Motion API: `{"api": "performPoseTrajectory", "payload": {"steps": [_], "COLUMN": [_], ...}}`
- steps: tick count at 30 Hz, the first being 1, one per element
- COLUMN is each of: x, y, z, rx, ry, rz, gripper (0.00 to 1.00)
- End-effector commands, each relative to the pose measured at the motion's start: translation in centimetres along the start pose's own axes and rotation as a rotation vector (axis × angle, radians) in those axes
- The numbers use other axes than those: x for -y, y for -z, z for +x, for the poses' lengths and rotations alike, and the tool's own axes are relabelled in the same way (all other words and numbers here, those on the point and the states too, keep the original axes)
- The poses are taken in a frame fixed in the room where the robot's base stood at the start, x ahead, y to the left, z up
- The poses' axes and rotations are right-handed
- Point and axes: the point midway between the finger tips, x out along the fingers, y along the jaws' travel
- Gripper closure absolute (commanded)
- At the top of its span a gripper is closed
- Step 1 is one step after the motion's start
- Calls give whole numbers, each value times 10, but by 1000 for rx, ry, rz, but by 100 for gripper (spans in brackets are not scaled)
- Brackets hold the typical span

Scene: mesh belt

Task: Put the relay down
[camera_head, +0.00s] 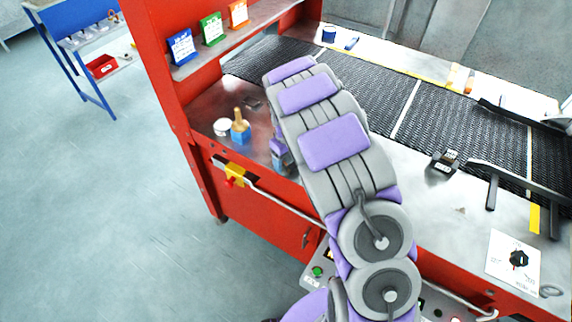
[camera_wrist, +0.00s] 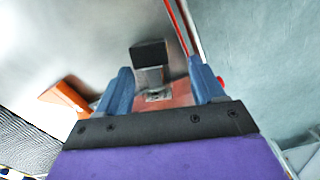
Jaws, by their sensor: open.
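My gripper (camera_wrist: 160,66) is open in the wrist view, with its two blue fingers apart. A block with a black top (camera_wrist: 150,53) and grey body shows between and beyond the fingertips; it may be the relay, but I cannot tell for sure. It does not visibly touch either finger. A reddish-brown surface (camera_wrist: 180,93) shows behind it, between the fingers. In the head view my gripper (camera_head: 281,157) is low over the left end of the metal bench, mostly hidden by my arm. The spot beneath it is hidden there.
A wooden-handled tool with a blue base (camera_head: 240,130) and a white round piece (camera_head: 222,127) stand left of my gripper. The red bench frame (camera_head: 172,95) rises beside them. A mesh belt (camera_head: 385,102) runs behind. A small black device (camera_head: 445,161) sits right. Metal bench around (camera_head: 405,165) is clear.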

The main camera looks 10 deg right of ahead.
Motion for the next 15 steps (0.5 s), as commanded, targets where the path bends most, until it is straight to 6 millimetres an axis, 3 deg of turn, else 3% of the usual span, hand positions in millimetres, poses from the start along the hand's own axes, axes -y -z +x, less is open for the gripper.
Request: {"api": "performPoseTrajectory", "payload": {"steps": [3, 9, 15], "x": [-1, -1, 0], "y": [-2, -1, 0], "z": [11, 11, 11], "rx": [0, -2, -1], "ry": [3, 2, 0], "rz": [1, 1, 1], "gripper": [32, 32, 50]}}
